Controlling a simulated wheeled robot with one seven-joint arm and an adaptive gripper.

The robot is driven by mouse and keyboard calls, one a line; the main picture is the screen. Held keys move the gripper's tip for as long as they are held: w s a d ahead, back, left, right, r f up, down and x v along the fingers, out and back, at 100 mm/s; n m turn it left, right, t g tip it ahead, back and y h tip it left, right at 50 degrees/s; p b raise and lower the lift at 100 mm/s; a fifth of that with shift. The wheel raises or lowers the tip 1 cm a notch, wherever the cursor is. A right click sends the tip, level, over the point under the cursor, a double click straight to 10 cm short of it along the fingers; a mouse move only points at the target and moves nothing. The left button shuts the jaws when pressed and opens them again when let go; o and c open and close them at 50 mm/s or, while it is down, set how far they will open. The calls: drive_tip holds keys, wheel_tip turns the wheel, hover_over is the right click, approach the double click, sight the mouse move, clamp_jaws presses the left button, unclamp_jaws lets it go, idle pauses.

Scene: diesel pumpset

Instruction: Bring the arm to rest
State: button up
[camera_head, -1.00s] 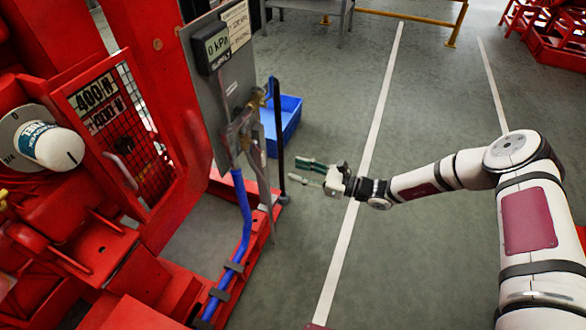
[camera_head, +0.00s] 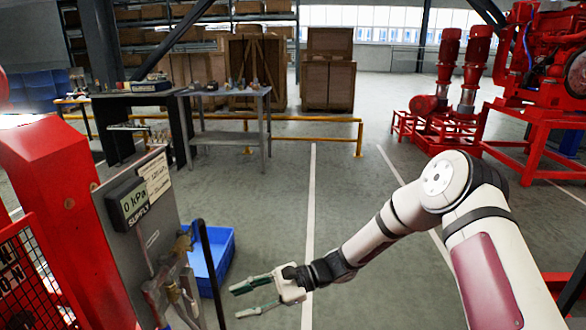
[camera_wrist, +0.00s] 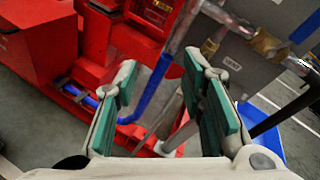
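My gripper (camera_head: 258,297) is at the lower middle of the head view, stretched out to the left over the floor. Its two green-padded fingers are apart, with nothing between them. In the wrist view my gripper (camera_wrist: 165,105) also shows open, with pipework behind the gap. My arm (camera_head: 385,225) comes in from the right, bent at the elbow. The grey supply panel (camera_head: 150,215) with its 0 kPa gauge (camera_head: 132,204) stands left of the gripper. The brass valve and pipework (camera_head: 180,275) sit low on it, apart from the fingers.
A blue bin (camera_head: 212,262) lies on the floor behind a black post (camera_head: 212,275). Red machine frames (camera_head: 60,165) fill the left. A grey workbench (camera_head: 228,138), yellow rail (camera_head: 330,128) and red pumps (camera_head: 465,75) stand farther back. The middle floor is clear.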

drive_tip(key=s+d+r+n+h, duration=0.95)
drive_tip(key=s+d+r, duration=0.75)
drive_tip(key=r, duration=0.2)
drive_tip(key=s+d+r+n+t+h, duration=0.1)
drive_tip(key=s+d+r+t+h, duration=0.15)
drive_tip(key=s+d, duration=0.55)
drive_tip(key=s+d+r+t+h, duration=0.25)
drive_tip(key=s+d, duration=0.35)
drive_tip(key=s, duration=0.4)
wheel_tip(320, 180, up, 22)
drive_tip(key=t+p, duration=0.3)
drive_tip(key=p, duration=1.8)
drive_tip(key=shift+w+a, duration=0.3)
drive_tip(key=shift+w, duration=0.05)
